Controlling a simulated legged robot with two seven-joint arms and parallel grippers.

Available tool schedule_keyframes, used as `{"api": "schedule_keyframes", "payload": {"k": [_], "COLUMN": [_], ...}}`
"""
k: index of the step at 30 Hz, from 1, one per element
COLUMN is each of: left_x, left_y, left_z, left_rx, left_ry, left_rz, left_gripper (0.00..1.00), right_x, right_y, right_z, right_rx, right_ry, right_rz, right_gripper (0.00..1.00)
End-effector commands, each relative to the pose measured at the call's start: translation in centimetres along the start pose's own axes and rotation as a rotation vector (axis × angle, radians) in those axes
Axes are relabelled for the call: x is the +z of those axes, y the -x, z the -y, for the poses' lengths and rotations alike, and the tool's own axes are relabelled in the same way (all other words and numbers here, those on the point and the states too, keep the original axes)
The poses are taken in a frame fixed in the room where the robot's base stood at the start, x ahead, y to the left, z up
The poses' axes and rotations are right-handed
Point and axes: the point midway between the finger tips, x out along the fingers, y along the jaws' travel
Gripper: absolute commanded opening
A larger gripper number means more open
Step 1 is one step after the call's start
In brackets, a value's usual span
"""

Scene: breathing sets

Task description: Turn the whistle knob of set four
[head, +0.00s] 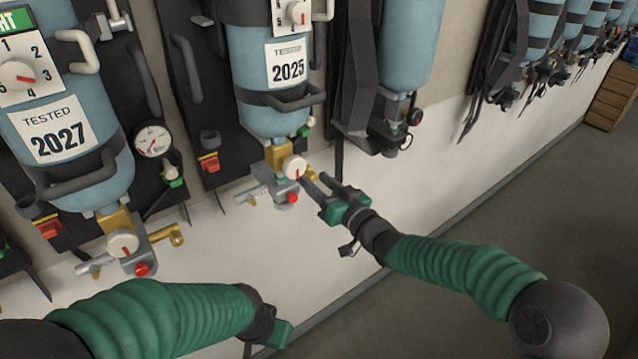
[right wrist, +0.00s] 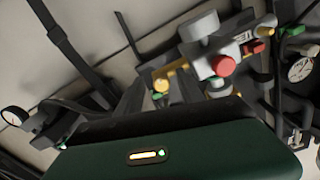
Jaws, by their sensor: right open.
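A breathing set with a blue cylinder tagged TESTED 2025 (head: 288,68) hangs upright on the wall. At its lower end is a round white knob with a red mark (head: 295,167), above a red button (head: 292,198). No set number is readable on it, so I cannot tell whether it is set four. My right gripper (head: 318,186) is open and empty, its fingertips close to the right of this knob; contact cannot be told. The right wrist view shows the red button (right wrist: 224,66) beyond the green gripper body. My left gripper (head: 270,330) is low in the head view, its fingers hidden.
A set tagged 2027 (head: 58,135) hangs at left with a similar white knob (head: 122,243) and a gauge (head: 153,140). More sets with hanging straps line the wall at right. A wooden crate (head: 612,95) stands far right. The floor at right is clear.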

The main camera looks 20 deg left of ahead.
Motion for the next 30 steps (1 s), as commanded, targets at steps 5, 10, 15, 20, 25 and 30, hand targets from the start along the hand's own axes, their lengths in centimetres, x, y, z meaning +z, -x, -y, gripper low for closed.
{"api": "schedule_keyframes", "payload": {"k": [5,10,15,20,25,30], "left_x": [0.1,0.3,0.4,0.5,0.5,0.5], "left_y": [-0.4,-1.2,-1.8,-2.0,-2.0,-2.0], "left_z": [0.0,0.0,0.0,0.0,0.0,0.0], "left_rx": [0.0,0.0,0.0,0.0,0.0,0.0], "left_ry": [0.0,0.0,0.0,0.0,0.0,0.0], "left_rz": [0.0,0.0,0.0,0.0,0.0,0.0], "left_gripper": [0.36,0.36,0.36,0.36,0.36,0.36], "right_x": [0.1,0.2,0.2,0.1,0.2,0.2], "right_y": [1.4,5.9,11.0,14.7,16.5,16.7], "right_z": [-0.1,-0.2,-0.2,-0.3,-0.2,-0.2], "right_rx": [0.001,0.003,0.005,0.004,0.002,0.0], "right_ry": [0.002,0.002,0.002,0.001,-0.001,-0.001], "right_rz": [0.001,0.002,0.002,0.001,0.002,0.002], "right_gripper": [0.45,0.45,0.45,0.45,0.45,0.45]}}
